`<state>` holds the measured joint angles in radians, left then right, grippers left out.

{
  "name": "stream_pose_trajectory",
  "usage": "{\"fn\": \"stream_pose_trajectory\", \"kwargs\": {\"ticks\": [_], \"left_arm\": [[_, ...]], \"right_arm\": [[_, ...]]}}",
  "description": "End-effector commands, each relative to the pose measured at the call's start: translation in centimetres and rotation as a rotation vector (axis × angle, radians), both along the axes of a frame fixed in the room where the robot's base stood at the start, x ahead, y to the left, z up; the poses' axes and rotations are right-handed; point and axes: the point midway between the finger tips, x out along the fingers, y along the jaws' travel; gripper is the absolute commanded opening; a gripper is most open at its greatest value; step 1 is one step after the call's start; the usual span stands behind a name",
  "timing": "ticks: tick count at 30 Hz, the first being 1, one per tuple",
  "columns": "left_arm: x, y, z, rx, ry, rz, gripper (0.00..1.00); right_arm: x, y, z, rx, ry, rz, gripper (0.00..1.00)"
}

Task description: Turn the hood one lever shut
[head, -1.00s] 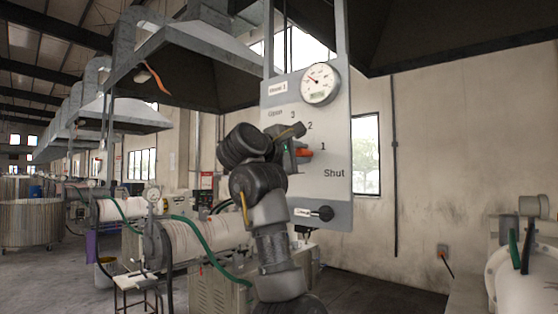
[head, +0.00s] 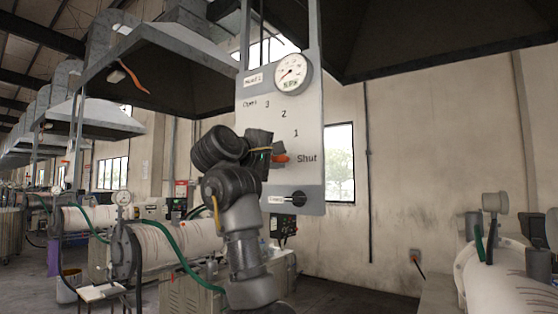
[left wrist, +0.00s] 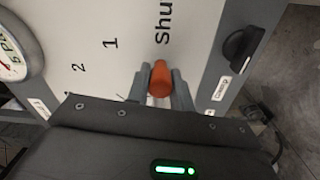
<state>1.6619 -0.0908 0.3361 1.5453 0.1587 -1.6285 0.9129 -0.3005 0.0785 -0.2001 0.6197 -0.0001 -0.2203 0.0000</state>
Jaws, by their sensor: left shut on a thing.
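The hood one panel (head: 312,182) is a pale upright board marked Open, 3, 2, 1 and Shut. Its orange lever (head: 281,158) points right, level with the word Shut in the head view. My left gripper (head: 271,155) is at the lever and hides its inner part and pivot. In the left wrist view the orange lever end (left wrist: 160,78) sits between the two grey fingers of my left gripper (left wrist: 158,88), lined up with the partly cut-off word Shut. The fingers are closed on it. My right gripper is out of view.
A round gauge (head: 292,74) is at the panel's top. A black knob (head: 298,199) sits low on the panel, right of the fingers in the left wrist view (left wrist: 244,45). A dark hood (head: 440,35) hangs overhead.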

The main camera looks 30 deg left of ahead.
Motion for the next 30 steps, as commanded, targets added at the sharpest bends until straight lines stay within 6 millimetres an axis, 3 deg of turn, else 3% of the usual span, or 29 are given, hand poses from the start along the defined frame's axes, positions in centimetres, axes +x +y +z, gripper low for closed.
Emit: {"fn": "stream_pose_trajectory", "kwargs": {"ticks": [5, 6, 10, 20, 23, 30], "left_arm": [[0.2, -0.1, -0.6, 0.001, 0.014, -0.005, 0.0], [0.2, -0.1, -0.6, 0.001, 0.014, -0.005, 0.28], [0.2, -0.1, -0.5, 0.001, 0.012, -0.005, 0.44], [-0.1, -0.1, -0.4, 0.0, 0.007, -0.004, 0.44], [-1.3, 0.1, -0.6, -0.001, 0.004, -0.002, 0.44], [-6.0, 0.8, -0.8, 0.0, 0.003, -0.001, 0.44]], "right_arm": [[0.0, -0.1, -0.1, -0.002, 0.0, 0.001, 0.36], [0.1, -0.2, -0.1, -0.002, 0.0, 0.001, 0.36], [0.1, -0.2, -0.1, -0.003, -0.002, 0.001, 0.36], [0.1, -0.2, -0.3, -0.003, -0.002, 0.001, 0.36], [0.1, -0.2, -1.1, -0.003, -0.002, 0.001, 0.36], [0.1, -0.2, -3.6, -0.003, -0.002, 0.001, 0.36]]}}
